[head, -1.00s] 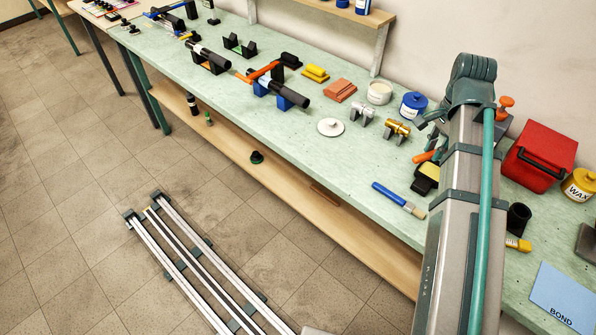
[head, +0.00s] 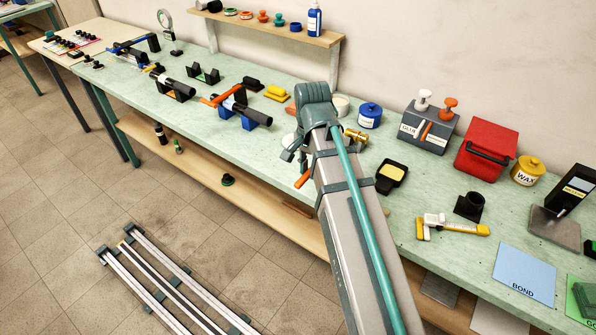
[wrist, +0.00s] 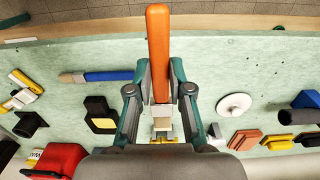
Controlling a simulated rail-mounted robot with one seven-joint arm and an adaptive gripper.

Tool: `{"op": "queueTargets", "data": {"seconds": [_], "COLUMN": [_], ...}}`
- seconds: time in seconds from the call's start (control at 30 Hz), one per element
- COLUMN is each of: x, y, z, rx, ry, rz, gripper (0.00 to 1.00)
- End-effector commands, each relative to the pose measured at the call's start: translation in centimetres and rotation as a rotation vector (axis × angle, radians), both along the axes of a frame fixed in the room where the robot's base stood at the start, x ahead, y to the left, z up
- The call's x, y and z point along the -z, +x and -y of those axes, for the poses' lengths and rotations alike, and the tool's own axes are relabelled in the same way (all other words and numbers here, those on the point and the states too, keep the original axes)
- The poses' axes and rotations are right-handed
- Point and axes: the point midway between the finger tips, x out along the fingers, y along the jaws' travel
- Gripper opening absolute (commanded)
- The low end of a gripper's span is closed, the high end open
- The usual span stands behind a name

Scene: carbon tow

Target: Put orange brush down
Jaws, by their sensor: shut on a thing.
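My gripper (wrist: 160,78) is shut on the orange brush (wrist: 158,42) in the wrist view. The brush's orange handle points up the picture and overlaps the bench's front edge. Its lower part runs back between the fingers, and its far end is partly hidden. In the head view the orange handle (head: 302,179) sticks out left of my arm, near the front edge of the green bench (head: 255,165). My gripper (head: 291,152) is mostly hidden there by my own wrist. I cannot tell whether the brush touches the bench.
A blue-handled brush (wrist: 105,76) lies left of the gripper in the wrist view, with a black and yellow tray (wrist: 100,115) beside it. A white disc (wrist: 234,103) lies to the right. Bare bench shows between these and the gripper. A red box (head: 486,150) stands farther right.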

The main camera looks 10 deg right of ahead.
Motion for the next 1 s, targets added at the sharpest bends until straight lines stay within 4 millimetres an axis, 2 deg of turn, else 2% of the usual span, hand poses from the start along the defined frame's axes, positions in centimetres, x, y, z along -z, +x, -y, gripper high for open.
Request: {"op": "queueTargets", "data": {"seconds": [0.03,0.2,0.4,0.53,0.77,0.83,1.0], "x": [0.2,2.1,5.3,6.4,7.4,7.9,10.1], "y": [1.7,5.2,7.4,8.3,9.0,9.5,9.3], "z": [0.0,-0.1,-0.2,-0.2,-0.2,-0.2,-0.2], "rx": [0.0,0.0,0.0,0.0,0.001,0.001,0.001], "ry": [-0.001,0.0,0.0,0.0,-0.001,0.0,0.0], "rz": [-0.004,-0.004,-0.003,-0.001,-0.001,-0.001,-0.001], "gripper": [0.0,0.0,0.0,0.0,0.0,0.0,0.0]}}
